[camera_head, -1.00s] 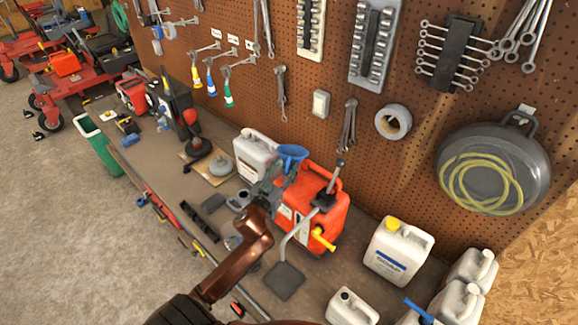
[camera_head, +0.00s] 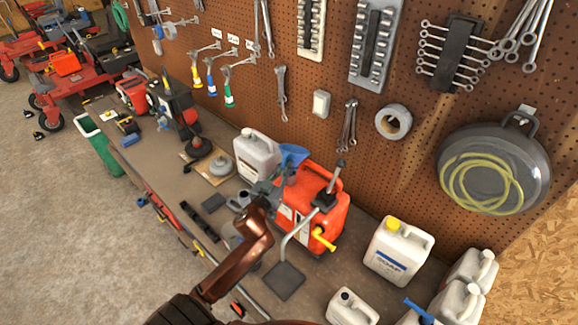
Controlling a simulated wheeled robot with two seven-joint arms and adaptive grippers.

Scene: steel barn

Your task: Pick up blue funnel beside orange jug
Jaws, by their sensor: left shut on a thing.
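The blue funnel (camera_head: 293,155) shows at the middle of the head view, just behind and left of the top of the orange jug (camera_head: 318,205). My left gripper (camera_head: 270,188) reaches in beside the orange jug's left side, at the end of my brown arm, and is shut on the blue funnel. The fingertips and the lower part of the funnel are partly hidden and small. I cannot tell whether the funnel touches the jug or the bench. My right gripper is out of view.
A white jug (camera_head: 257,155) stands close behind on the left. A white jug with a yellow cap (camera_head: 397,250) and other white containers stand to the right. A pegboard with tools (camera_head: 330,140) rises behind the bench. The orange jug crowds the gripper.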

